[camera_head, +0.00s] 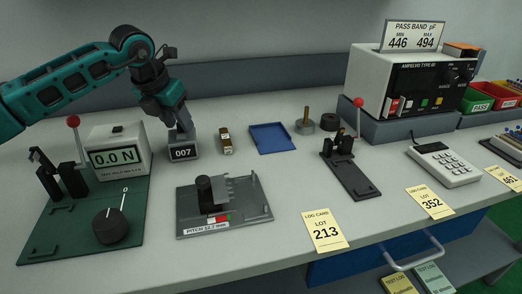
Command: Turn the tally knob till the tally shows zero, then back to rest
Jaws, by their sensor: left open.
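The tally (183,152) is a small grey box on the bench at centre left, and its dark window reads 007. My left gripper (180,126) comes down from the upper left and is right over the top of the tally. Its jaws are open. The tally knob cannot be made out; the gripper covers the tally's upper part. I cannot tell whether the fingers touch the tally. My right gripper is not in view.
Left of the tally stands a force gauge (118,158) reading 0.0 N on a green plate with a black dial (109,226). A grey pitch fixture (240,207) is in front. A brass-ended block (226,140) and a blue tray (272,138) lie to the right.

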